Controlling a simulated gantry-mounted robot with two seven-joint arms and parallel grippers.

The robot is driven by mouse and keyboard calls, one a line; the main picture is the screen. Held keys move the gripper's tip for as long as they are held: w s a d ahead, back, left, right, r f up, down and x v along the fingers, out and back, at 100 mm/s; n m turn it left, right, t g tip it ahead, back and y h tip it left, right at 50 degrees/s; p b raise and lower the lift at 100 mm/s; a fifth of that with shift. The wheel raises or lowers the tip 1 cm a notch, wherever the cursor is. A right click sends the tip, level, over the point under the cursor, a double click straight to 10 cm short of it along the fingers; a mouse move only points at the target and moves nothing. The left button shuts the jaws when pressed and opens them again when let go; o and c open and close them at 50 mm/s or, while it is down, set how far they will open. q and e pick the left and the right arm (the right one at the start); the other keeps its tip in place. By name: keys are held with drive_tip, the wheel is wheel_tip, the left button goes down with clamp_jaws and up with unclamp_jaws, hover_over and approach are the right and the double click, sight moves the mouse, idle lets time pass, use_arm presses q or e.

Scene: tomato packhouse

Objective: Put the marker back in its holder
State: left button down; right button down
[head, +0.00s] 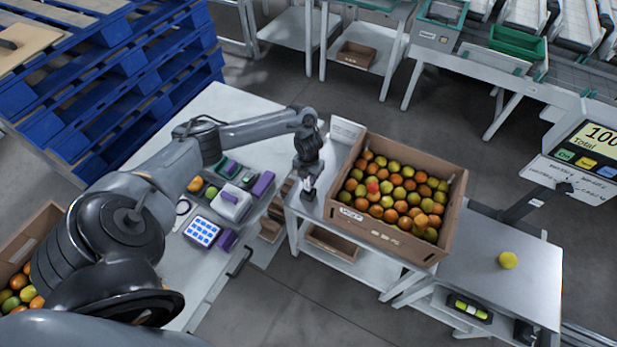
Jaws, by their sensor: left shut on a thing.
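My left gripper (309,187) points down over the left end of the small metal table, just left of the cardboard crate. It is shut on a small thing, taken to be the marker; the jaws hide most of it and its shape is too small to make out. I cannot pick out the marker's holder with certainty. My right gripper is not in view.
A cardboard crate (447,215) full of tomatoes stands right of my left gripper. A white worktable (232,108) on the left carries purple-handled tools and a blue-and-white keypad (202,232).

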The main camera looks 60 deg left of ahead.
use_arm(q)
drive_tip(key=shift+f+b, duration=0.5)
drive_tip(key=shift+f, duration=0.15)
drive_tip(key=shift+f+b, duration=0.7)
drive_tip(key=shift+f, duration=0.1)
drive_tip(key=c, duration=0.8)
unclamp_jaws()
drive_tip(key=shift+c, duration=0.3)
drive_tip(key=shift+c, duration=1.3)
drive_tip(key=shift+r, duration=0.1)
drive_tip(key=shift+r+p, duration=1.05)
drive_tip(key=shift+r, duration=0.05)
drive_tip(key=shift+r+p, duration=1.9)
drive_tip(key=shift+r, duration=0.45)
